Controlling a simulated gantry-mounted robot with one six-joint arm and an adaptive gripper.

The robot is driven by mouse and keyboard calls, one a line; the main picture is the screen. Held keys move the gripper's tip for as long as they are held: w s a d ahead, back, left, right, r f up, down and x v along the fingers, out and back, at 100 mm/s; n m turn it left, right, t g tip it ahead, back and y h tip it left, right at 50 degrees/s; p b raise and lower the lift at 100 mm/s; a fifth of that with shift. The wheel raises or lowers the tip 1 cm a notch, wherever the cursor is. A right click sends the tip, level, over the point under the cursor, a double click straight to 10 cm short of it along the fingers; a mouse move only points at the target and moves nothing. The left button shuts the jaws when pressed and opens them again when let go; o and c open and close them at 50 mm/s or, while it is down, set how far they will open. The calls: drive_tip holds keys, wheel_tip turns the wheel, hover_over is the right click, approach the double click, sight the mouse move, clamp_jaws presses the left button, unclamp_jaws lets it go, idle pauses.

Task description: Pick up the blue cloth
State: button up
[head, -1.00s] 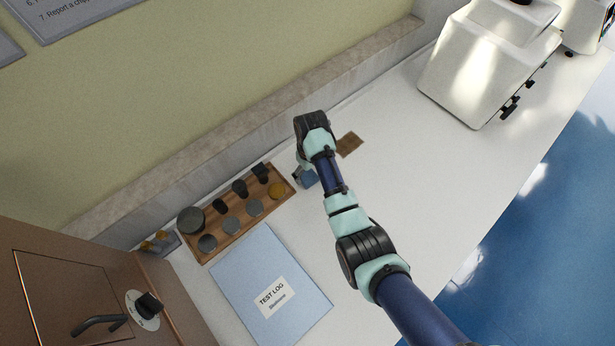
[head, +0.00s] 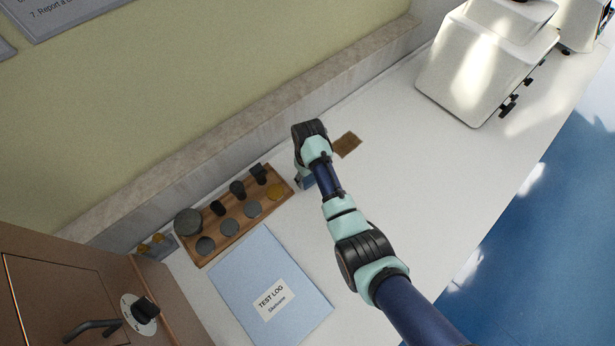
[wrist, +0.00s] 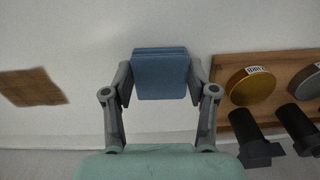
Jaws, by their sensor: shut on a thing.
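The blue cloth (wrist: 160,76) is a folded square block between the two fingers of my gripper (wrist: 160,88) in the wrist view. The fingers press on its left and right sides, so my gripper is shut on it. In the head view a small part of the cloth (head: 306,182) shows below my wrist, beside the right end of the wooden tray. My arm hides the rest of the cloth and the fingertips there. I cannot tell whether the cloth is clear of the counter.
The wooden tray (head: 206,256) holds several grey discs, dark pieces and a gold disc (wrist: 250,86). A brown square (head: 347,144) lies on the counter on the other side. A blue test log (head: 262,290) lies in front of the tray. White machines stand at the back right.

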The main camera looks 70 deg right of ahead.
wheel_tip(320, 180, up, 20)
drive_tip(key=p, duration=0.9)
